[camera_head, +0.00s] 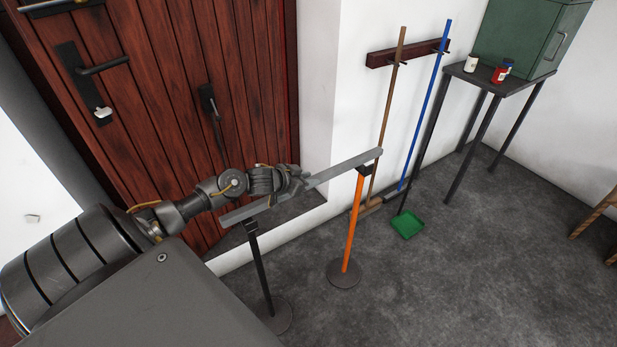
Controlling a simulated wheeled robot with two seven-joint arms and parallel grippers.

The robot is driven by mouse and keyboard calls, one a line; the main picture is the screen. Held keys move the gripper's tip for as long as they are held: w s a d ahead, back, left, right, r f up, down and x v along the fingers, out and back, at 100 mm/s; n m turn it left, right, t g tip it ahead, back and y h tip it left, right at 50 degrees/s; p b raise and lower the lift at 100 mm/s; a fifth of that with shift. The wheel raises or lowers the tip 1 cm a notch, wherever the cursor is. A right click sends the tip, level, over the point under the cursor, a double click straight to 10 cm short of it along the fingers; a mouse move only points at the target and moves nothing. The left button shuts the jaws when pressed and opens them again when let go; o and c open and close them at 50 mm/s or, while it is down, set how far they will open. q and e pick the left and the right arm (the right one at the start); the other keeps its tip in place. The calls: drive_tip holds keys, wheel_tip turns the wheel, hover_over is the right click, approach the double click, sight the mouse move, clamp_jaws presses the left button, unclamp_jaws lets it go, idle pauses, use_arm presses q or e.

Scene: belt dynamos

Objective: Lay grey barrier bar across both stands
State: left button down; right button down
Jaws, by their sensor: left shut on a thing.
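The grey barrier bar (345,165) runs slantwise from the lower left to the upper right. My left gripper (298,184) is shut on the bar near its middle, and its fingers hide part of it. The black stand (262,268) is upright on a round base, with its top at the bar's left part. The orange stand (353,225) is upright, with its dark top just under the bar's right end. The bar overlaps both stand tops in the picture; I cannot tell whether it touches them. My right gripper is not in view.
A wooden door (160,90) stands behind my left arm. A table (490,80) holds a green cabinet (525,38). Grey floor (460,270) is clear at the front right.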

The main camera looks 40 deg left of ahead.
use_arm(q)
drive_tip(key=shift+f+b, duration=0.6)
drive_tip(key=shift+f, duration=0.95)
drive_tip(key=c, duration=1)
unclamp_jaws()
drive_tip(key=shift+f, duration=0.1)
